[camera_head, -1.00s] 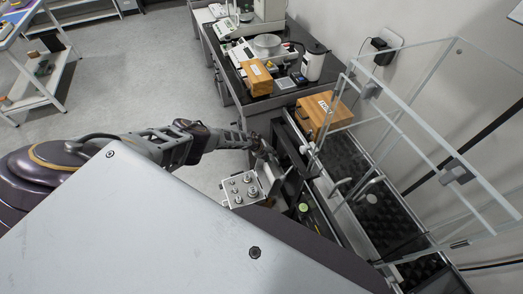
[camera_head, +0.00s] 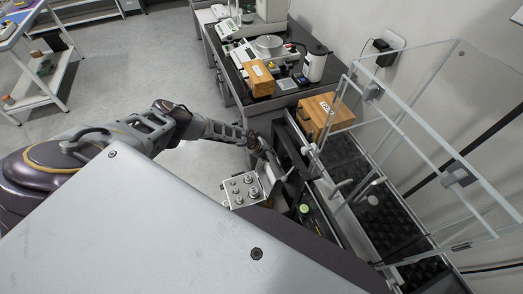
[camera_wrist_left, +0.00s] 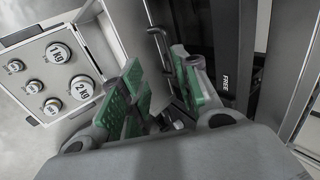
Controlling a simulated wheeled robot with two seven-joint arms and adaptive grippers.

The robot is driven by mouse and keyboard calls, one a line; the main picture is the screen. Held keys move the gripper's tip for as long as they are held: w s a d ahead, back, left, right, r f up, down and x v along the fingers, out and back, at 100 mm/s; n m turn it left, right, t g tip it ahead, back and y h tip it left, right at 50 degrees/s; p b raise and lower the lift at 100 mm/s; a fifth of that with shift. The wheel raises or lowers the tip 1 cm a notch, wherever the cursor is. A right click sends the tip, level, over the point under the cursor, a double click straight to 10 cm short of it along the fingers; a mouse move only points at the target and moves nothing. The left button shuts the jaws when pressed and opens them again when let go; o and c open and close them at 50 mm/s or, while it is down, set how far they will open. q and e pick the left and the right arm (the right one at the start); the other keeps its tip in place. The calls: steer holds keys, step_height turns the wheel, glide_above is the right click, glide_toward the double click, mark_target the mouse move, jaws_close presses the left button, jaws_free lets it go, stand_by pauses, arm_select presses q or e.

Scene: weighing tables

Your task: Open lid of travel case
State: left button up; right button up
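The travel case looks to be the small silver case (camera_head: 241,191) holding several metal weights, at the middle of the head view. Its weight tray (camera_wrist_left: 40,75) shows at the left of the left wrist view. A pale metal panel, apparently the raised lid (camera_wrist_left: 122,32), stands along the tray's right side; its lower part is hidden behind a finger. My left gripper (camera_wrist_left: 162,88) is beside this panel, its green-padded fingers apart with a gap between them. A dark handle-like bar (camera_wrist_left: 157,42) shows beyond the gap; I cannot tell whether anything is touched. My right gripper is not in view.
A clear glass enclosure (camera_head: 437,145) stands at the right over a dark bench. A wooden box (camera_head: 326,114) sits behind the case. Another bench at the back carries scales, a wooden box (camera_head: 259,79) and a white container (camera_head: 314,66). Open floor lies to the left.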

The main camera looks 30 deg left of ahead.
arm_select(q)
steer(key=v, duration=0.7)
steer(key=shift+s+r, duration=0.2)
steer(key=shift+r, duration=0.1)
stand_by(0.4)
steer(key=shift+a, duration=0.1)
stand_by(0.7)
